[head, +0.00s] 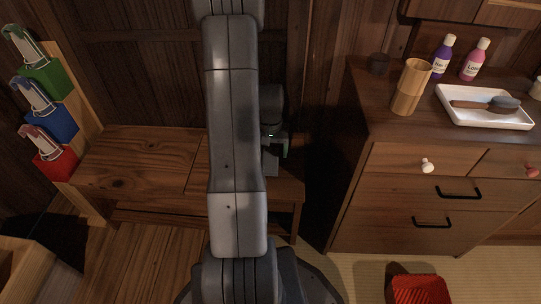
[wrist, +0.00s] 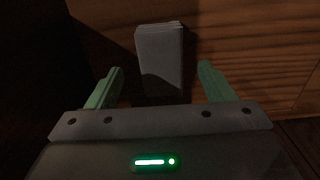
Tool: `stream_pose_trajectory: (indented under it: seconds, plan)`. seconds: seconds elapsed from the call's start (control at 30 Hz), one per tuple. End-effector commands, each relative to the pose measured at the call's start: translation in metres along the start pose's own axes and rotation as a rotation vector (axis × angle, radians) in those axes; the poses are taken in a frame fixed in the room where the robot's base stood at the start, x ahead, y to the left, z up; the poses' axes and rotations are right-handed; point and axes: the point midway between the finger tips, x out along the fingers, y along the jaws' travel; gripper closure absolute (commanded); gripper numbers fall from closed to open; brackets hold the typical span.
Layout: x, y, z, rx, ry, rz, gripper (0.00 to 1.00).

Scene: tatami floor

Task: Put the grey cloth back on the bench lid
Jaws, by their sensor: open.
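The grey cloth (wrist: 160,55) is a folded, block-like stack in the wrist view, lying on or just above brown wood. My gripper (wrist: 160,72) is open, with one pale green finger on each side of the cloth's near part and a visible gap to each. I cannot tell whether the fingers are level with it. In the head view my gripper (head: 275,152) is over the right part of the wooden bench lid (head: 135,155), partly behind my arm. The cloth is not clearly visible there.
A dresser (head: 400,185) stands at the right, with a wooden cup (head: 410,88), bottles and a white tray (head: 490,119) on top. A red object (head: 420,289) is on the tatami.

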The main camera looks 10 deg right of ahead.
Motion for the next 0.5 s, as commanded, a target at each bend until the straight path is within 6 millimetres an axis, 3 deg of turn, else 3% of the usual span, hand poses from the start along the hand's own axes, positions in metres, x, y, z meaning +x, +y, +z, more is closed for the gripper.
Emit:
stream_pose_trajectory:
  seconds: [0.03,0.2,0.5]
  plan:
    - [-0.018,0.0,-0.001,0.0,0.003,0.0,0.24]
    - [-0.047,0.0,0.0,0.0,0.002,0.0,0.24]
    - [-0.063,0.0,0.0,0.0,-0.001,0.0,0.24]
